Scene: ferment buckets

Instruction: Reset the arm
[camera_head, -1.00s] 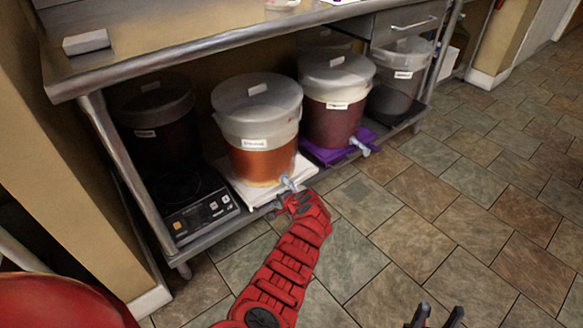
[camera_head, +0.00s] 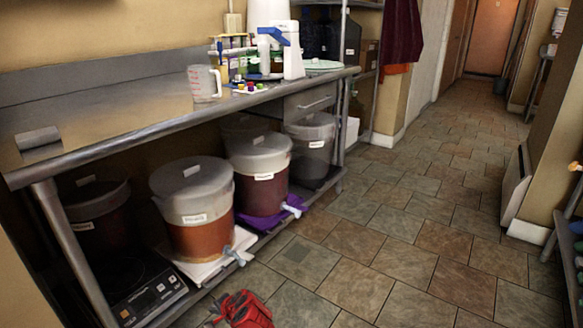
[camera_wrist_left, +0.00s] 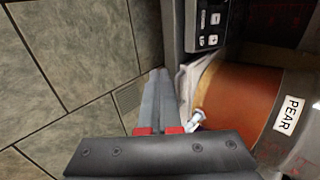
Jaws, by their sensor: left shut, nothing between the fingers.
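My left arm comes in at the bottom of the head view, with its red wrist showing. The left gripper (camera_head: 214,312) is small there, low in front of the shelf. In the left wrist view its two grey fingers (camera_wrist_left: 160,100) lie together, shut and empty, near the spigot (camera_wrist_left: 195,120) of a bucket of orange liquid (camera_wrist_left: 238,100) labelled PEAR. I cannot tell whether they touch. In the head view this bucket (camera_head: 196,208) stands on a white cloth on the low shelf. My right gripper is out of view.
A bucket of dark red liquid (camera_head: 262,180) stands on a purple cloth, with other buckets beside it. An induction cooker (camera_head: 150,300) sits at the shelf's left end. The steel table (camera_head: 110,115) overhangs them. The tiled floor (camera_head: 400,240) to the right is clear.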

